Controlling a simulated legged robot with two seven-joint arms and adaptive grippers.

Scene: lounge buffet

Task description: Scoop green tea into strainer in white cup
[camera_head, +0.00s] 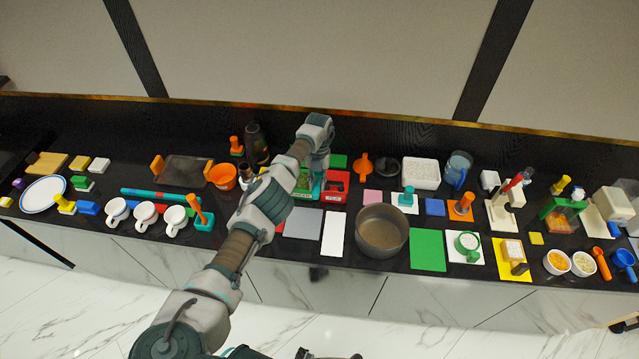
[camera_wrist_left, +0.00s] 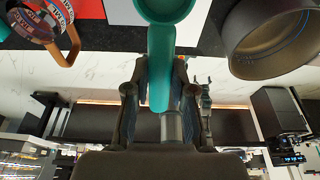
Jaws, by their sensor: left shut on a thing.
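My left gripper (camera_wrist_left: 160,100) is shut on the handle of a teal scoop (camera_wrist_left: 161,60), whose round bowl is at the top of the left wrist view. In the head view my left arm reaches over the counter and hides its fingers and the scoop. A green box (camera_head: 303,187), possibly the green tea, is partly hidden beside the arm. Several white cups (camera_head: 175,221) stand in a row at the left. I cannot tell which holds a strainer; what is inside is too small to see. My right gripper is not clearly in view.
A red box (camera_head: 336,187) stands right of the green box. A brown-grey pot (camera_head: 381,232) stands right of the arm and also shows in the left wrist view (camera_wrist_left: 272,40). A grey mat (camera_head: 303,224) and a white mat (camera_head: 333,235) lie bare in front. Many small items crowd the counter.

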